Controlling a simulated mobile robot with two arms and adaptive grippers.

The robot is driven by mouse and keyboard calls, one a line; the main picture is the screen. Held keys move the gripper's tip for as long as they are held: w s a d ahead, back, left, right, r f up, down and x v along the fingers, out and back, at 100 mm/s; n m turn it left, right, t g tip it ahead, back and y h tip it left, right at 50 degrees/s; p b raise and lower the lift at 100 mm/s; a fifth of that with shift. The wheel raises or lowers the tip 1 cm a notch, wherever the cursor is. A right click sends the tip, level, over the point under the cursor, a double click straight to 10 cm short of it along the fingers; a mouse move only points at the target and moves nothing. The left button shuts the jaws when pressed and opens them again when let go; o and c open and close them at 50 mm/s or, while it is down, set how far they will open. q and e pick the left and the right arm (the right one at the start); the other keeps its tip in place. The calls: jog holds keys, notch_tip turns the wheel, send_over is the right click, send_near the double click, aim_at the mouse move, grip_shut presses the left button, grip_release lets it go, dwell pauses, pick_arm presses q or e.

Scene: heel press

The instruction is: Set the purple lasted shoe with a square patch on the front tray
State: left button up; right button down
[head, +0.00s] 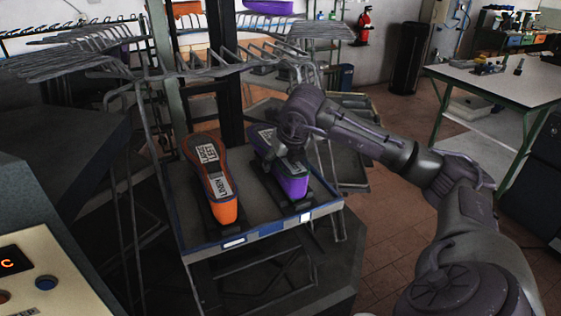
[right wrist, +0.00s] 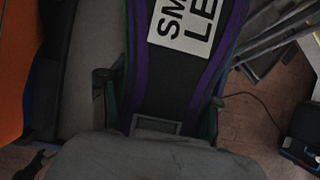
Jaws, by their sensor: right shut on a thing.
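The purple shoe (head: 294,188) lies sole up at the right side of the front tray (head: 186,243), with white lettered labels on its dark sole. My right gripper (head: 288,160) is over the middle of this shoe and shut on it. The right wrist view shows the shoe's dark sole with purple edges (right wrist: 140,55) and a white label, with finger parts at its sides. I cannot tell whether its full weight rests on the tray. An orange shoe (head: 228,211) lies sole up beside it on the left. My left gripper is not in view.
Grey metal racks (head: 75,60) spread above and behind the tray. Another orange shoe (head: 186,8) and a purple shoe (head: 270,7) sit higher up. A control box (head: 40,270) stands at the front left. A worktable (head: 500,85) is at the right, with open floor before it.

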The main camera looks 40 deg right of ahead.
jog(key=shift+c, duration=0.8)
grip_release()
jog(key=shift+f, duration=0.15)
jog(key=shift+s, duration=0.1)
jog(key=v, duration=1.2)
